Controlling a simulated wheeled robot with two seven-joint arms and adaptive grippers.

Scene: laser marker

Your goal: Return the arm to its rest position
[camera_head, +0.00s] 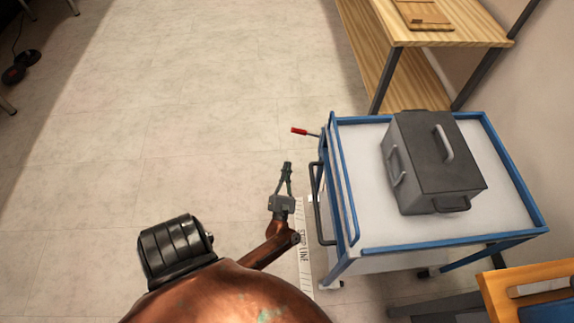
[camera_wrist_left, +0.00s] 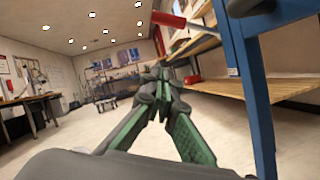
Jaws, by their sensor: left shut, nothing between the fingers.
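My left gripper (camera_head: 287,168) is shut and empty, in the air just left of the blue-framed cart (camera_head: 345,190). Its closed fingers also show in the left wrist view (camera_wrist_left: 160,85), with nothing between them. The brown left arm reaches up from the bottom of the head view. My right gripper is in neither view. A grey box (camera_head: 435,160) with handles stands on the cart's white top.
A red-handled tool (camera_head: 300,131) sticks out from the cart's left side, beyond my gripper. A blue cart post (camera_wrist_left: 250,80) is close at right in the wrist view. A wooden shelf (camera_head: 400,30) stands behind the cart. The floor at left is largely clear.

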